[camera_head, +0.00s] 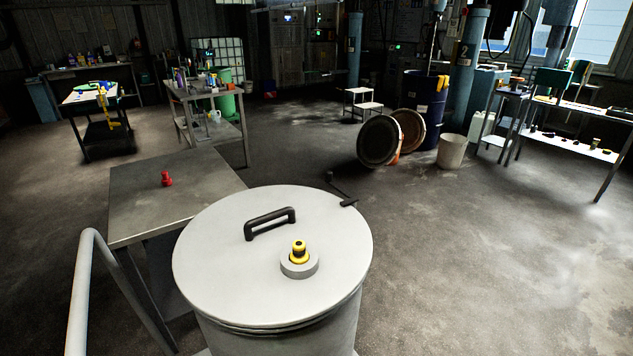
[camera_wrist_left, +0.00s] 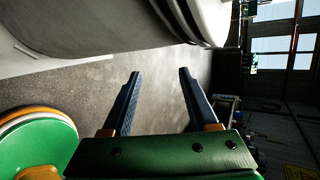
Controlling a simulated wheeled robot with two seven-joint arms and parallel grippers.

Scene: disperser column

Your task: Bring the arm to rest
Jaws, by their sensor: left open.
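My left gripper (camera_wrist_left: 159,92) shows in the left wrist view with its two dark fingers apart and nothing between them. Beyond the fingers is grey concrete floor. Neither arm shows in the head view. A large pale-grey drum (camera_head: 275,330) with a flat lid (camera_head: 215,255) stands close in front of me. The lid has a black handle (camera_head: 270,223) and a yellow-and-black plug (camera_head: 299,252) seated in a grey collar. In the left wrist view, a pale curved body (camera_wrist_left: 110,25) lies across the top, apart from the fingers.
A metal table (camera_head: 140,200) with a small red part (camera_head: 167,179) stands left behind the drum. A pale curved rail (camera_head: 85,285) rises at the lower left. A blue drum (camera_head: 422,110), round lids (camera_head: 380,141) and a bucket (camera_head: 452,151) stand further back.

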